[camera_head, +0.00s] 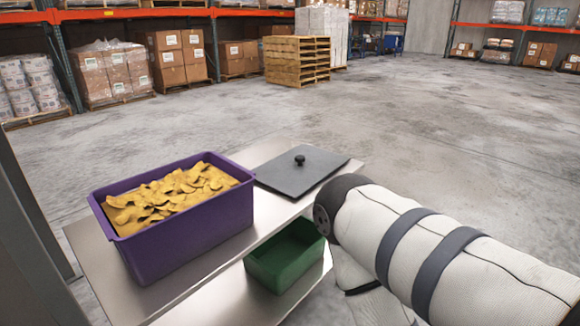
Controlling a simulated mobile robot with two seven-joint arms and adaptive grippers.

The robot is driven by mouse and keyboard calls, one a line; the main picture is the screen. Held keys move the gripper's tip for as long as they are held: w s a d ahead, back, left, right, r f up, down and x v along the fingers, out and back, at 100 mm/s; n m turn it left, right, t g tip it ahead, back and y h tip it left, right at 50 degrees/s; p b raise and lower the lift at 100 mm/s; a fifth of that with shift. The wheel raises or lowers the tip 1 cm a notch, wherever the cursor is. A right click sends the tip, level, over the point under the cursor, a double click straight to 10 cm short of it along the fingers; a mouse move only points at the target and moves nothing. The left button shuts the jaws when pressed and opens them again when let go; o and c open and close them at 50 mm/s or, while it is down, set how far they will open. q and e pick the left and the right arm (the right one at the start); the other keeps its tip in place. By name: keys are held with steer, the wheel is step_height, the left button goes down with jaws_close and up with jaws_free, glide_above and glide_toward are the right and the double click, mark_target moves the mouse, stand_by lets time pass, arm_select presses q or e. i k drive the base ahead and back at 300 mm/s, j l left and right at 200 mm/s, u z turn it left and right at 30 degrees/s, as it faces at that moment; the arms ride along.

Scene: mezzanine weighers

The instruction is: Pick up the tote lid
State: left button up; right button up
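The tote lid (287,176) is a flat, dark grey panel with a round black knob (300,160) on top. It lies flat on the back right of the metal table, behind and to the right of the purple tote (205,234). The tote is open and filled with yellow, chip-like pieces (170,193). My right arm comes in from the right, with its bend close to the table's right edge, in front of the lid and apart from it. My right gripper is not visible. My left arm and gripper are out of view.
An empty green bin (273,269) stands on a lower metal surface in front of the table (262,234). A grey post (28,215) rises at the left. Open concrete floor lies beyond, with stacked wooden pallets (290,60) and loaded racks far back.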

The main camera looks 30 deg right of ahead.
mark_target(292, 173)
steer(key=i+l+z, duration=0.2)
steer(key=l+z, duration=0.2)
steer(key=i+l+z, duration=0.25)
steer(key=z, duration=0.15)
